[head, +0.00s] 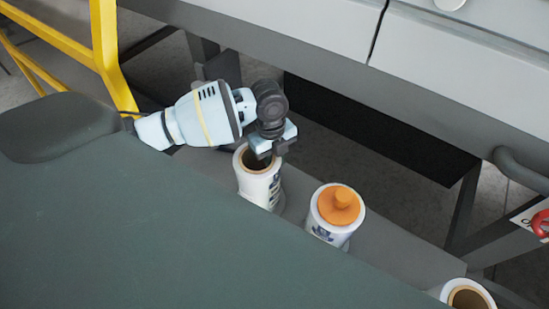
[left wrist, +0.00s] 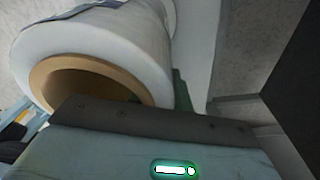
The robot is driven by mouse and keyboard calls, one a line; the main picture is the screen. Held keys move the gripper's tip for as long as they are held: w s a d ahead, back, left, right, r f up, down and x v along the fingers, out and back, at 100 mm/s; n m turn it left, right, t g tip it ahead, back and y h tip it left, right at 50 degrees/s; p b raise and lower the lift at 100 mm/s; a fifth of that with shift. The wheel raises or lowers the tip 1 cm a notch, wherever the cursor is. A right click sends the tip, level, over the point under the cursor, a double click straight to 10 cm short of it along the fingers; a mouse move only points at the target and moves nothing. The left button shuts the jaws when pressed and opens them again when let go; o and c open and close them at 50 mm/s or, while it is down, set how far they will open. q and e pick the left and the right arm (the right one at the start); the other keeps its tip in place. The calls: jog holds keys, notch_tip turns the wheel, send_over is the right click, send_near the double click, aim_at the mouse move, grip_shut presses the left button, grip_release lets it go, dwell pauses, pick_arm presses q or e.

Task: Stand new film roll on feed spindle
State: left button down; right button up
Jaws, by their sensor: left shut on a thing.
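A white film roll (head: 259,190) with an open brown cardboard core stands upright or nearly so on the left of a grey ledge. My left gripper (head: 274,146) is at its top rim, shut on the roll. In the left wrist view the roll (left wrist: 115,45) and its hollow core fill the upper left, and the gripper's dark edge hides part of the rim. I cannot tell whether the roll's bottom touches the ledge. A second white roll (head: 330,237) with an orange knobbed piece (head: 338,204) in its top stands to the right. My right gripper is not in view.
The grey ledge (head: 392,256) runs to the lower right, with another roll (head: 468,297) cut off at the bottom edge. A grey machine (head: 440,75) with a curved handle (head: 518,172) stands behind. A yellow rail (head: 104,45) is at left, a red control (head: 541,224) at right.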

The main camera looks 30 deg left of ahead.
pick_arm(q)
jog(key=c, duration=1.7)
grip_release()
jog(key=shift+f, duration=0.15)
jog(key=shift+c, duration=0.2)
jog(key=o, duration=0.5)
jog(key=shift+c, duration=0.2)
jog(key=r, duration=0.4)
jog(key=a+r, duration=0.1)
jog(key=r, duration=0.7)
jog(key=shift+w+a+r+p, duration=0.15)
jog(key=shift+w+p, duration=0.15)
jog(key=shift+p, duration=0.1)
